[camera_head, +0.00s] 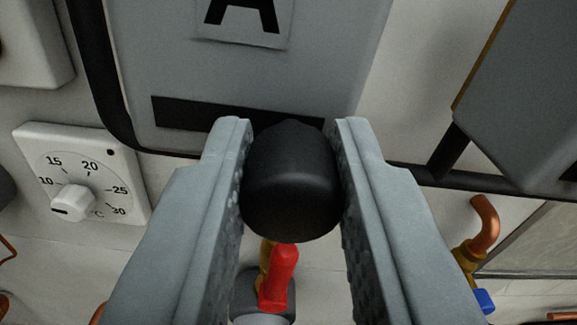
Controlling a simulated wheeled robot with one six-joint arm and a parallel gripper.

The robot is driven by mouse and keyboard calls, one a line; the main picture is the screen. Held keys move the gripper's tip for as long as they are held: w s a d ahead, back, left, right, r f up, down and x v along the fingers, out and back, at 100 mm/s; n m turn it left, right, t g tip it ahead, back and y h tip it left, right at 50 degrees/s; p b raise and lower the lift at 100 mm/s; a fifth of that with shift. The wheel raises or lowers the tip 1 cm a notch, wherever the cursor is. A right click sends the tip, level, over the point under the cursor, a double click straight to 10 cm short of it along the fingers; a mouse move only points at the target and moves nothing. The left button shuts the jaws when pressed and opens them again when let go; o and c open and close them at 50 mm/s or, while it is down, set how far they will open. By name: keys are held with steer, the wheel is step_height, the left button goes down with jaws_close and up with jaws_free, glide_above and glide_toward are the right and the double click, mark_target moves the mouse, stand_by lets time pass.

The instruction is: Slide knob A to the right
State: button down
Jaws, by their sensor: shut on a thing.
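Knob A (291,185) is a black rounded knob in the middle of the head view. It sits in front of a dark horizontal slot (180,112) on a grey panel (150,60). A label with a black letter A (243,18) is on the panel above the slot. My gripper (292,175) is shut on the knob, with one grey finger touching each side. The knob hides much of the slot's right part, and its stem is hidden.
A white thermostat dial (75,200) is on the wall at left. A red valve handle (277,275) shows below the knob between my fingers. A copper pipe (485,225) with a blue-handled valve (484,300) is at lower right. A grey box (525,95) juts out at upper right.

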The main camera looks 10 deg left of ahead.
steer(key=c, duration=1.2)
jaws_free()
steer(key=shift+d, duration=0.25)
steer(key=v, duration=1.7)
steer(key=shift+s, duration=0.15)
steer(key=shift+f, duration=0.1)
